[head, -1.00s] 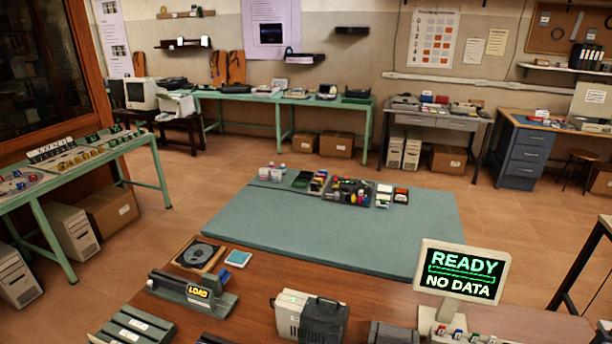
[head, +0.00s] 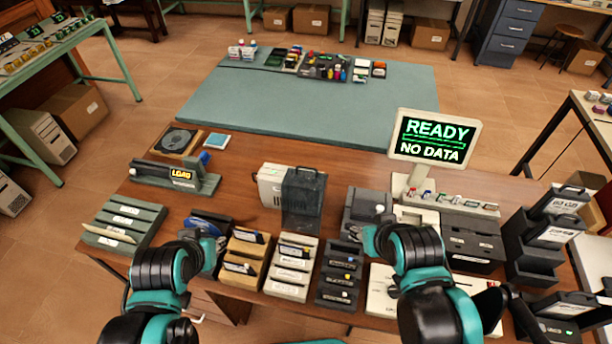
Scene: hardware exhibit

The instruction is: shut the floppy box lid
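A beige box (head: 271,188) stands near the middle of the wooden desk in the head view. A dark, smoky, see-through lid-like panel (head: 303,196) stands upright at its right side and appears raised; its hinge is not clear. My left gripper (head: 208,236) is left of and nearer than the box, over the desk's front part. My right gripper (head: 372,234) is right of and nearer than the box, by a dark grey unit. Both are apart from the box. Their fingers are small and dark, so their opening is unclear.
Disk trays (head: 294,268) line the desk's front between my arms. A LOAD device (head: 176,178) stands at left and a READY / NO DATA sign (head: 434,138) at right. Stacked dark holders (head: 540,240) crowd the right.

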